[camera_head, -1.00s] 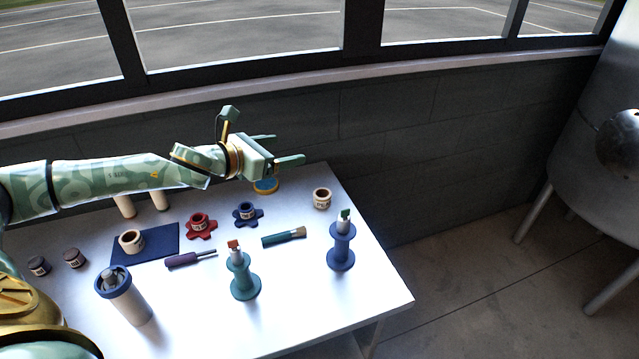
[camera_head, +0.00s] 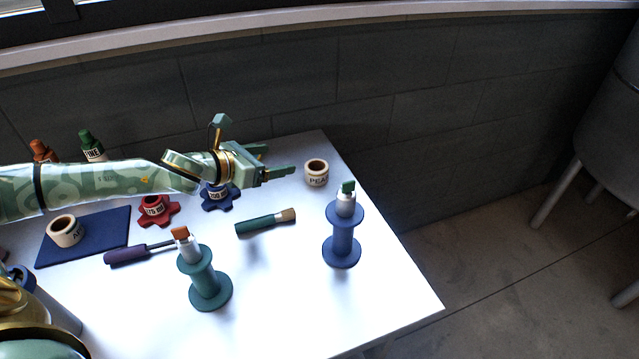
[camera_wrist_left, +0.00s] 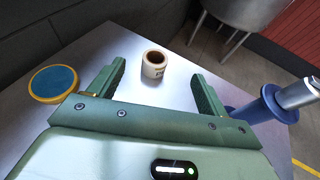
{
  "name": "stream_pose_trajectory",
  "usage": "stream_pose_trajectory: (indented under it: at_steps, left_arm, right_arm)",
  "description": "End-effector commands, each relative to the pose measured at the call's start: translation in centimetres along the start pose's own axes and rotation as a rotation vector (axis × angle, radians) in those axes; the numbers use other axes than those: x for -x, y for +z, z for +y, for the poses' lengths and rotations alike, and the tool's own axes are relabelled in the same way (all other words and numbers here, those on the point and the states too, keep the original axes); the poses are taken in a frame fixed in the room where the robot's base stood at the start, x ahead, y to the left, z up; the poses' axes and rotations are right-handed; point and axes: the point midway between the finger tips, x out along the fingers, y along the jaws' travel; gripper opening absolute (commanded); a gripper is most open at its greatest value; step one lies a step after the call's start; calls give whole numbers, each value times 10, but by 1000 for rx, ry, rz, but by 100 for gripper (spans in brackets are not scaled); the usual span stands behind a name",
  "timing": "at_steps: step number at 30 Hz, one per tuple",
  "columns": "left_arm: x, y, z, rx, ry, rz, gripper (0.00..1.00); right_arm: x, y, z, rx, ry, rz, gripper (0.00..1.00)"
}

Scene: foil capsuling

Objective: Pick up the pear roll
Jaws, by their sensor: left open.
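The pear roll (camera_head: 317,175) is a small cream ring with a dark hole and dark lettering, upright near the table's far right corner. In the left wrist view the roll (camera_wrist_left: 153,68) appears between and slightly beyond the fingers. My left gripper (camera_head: 279,159) is open and empty, just left of the roll in the head view, its fingers pointing toward it and apart from it. My right gripper is not in view.
A blue spool stand (camera_head: 342,238), a teal spool stand (camera_head: 208,286) and a brush (camera_head: 265,222) stand or lie nearer. Another cream roll (camera_head: 66,231) is on a navy mat (camera_head: 108,240). A blue-topped disc (camera_wrist_left: 53,82) lies left of the gripper. The dark wall runs behind.

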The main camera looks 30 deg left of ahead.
Motion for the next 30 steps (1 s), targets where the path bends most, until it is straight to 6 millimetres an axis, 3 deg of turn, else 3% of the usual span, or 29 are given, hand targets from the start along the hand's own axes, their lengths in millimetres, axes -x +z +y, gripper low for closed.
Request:
stream_pose_trajectory:
  at_steps: [1, 5, 11, 18, 21, 26, 30]
  left_arm:
    - [-13, -28, 0, 6, -2, 17, 77]
    - [-22, -46, 1, 9, -4, 28, 77]
    - [-44, -42, 1, 10, -3, 21, 77]
    - [-105, -47, 0, 10, -5, 25, 77]
    - [-121, -48, 0, 9, -3, 26, 77]
    - [-133, -46, 0, 8, -4, 26, 77]
    - [-154, -50, 0, 9, -4, 28, 77]
  right_arm:
    - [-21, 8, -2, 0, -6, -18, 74]
    - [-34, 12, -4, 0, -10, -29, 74]
    - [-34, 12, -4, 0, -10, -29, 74]
    - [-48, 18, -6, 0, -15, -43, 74]
    - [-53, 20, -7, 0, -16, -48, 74]
    - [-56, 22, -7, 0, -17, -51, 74]
    - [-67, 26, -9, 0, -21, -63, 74]
